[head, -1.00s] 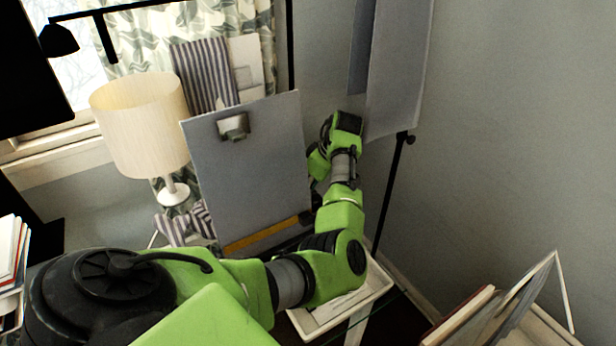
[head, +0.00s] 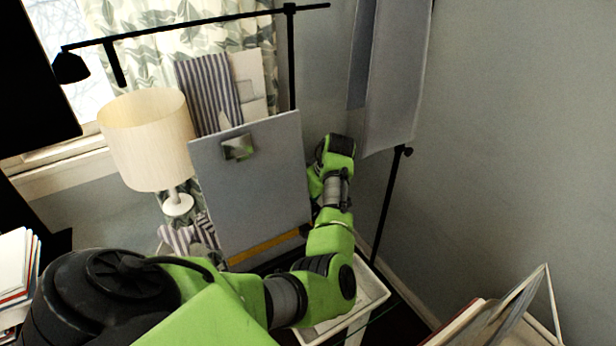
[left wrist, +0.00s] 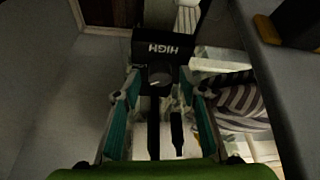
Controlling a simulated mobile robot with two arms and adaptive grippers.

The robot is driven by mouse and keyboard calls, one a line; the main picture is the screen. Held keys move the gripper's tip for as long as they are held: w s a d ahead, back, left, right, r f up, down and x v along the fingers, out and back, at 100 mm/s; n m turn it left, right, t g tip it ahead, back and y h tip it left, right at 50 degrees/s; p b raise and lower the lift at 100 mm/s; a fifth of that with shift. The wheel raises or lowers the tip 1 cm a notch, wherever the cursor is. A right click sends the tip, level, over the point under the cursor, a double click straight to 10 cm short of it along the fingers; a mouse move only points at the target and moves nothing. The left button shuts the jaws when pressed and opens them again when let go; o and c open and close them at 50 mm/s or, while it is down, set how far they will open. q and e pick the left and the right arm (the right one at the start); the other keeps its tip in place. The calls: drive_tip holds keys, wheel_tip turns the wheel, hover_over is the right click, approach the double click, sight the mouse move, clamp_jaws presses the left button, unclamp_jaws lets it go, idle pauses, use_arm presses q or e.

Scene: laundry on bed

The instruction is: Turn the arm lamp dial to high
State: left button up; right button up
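The black arm lamp shows in the head view, with its shade (head: 70,67) at upper left and its long arm (head: 200,23) running right to a dark pole (head: 291,60). In the left wrist view a black box (left wrist: 163,45) carries the word HIGH. A small round dial (left wrist: 160,77) with a pale pointer mark sits just below that word. My left gripper (left wrist: 160,82) is open, with its teal-sided fingers on either side of the dial and visible gaps between. In the head view its fingers are hidden behind the grey clipboard. My right gripper is in neither view.
The grey clipboard (head: 255,195) stands close beside my left wrist. A cream table lamp (head: 147,140) and striped cloth (head: 208,92) are left of it. A white tray (head: 372,292) lies below my forearm. A grey hanging panel (head: 395,80) and wall are at right.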

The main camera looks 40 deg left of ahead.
use_arm(q)
drive_tip(key=shift+r, duration=0.15)
drive_tip(key=v, duration=1.1)
drive_tip(key=shift+d+r, duration=0.15)
drive_tip(key=shift+r, duration=0.2)
drive_tip(key=shift+w, duration=0.1)
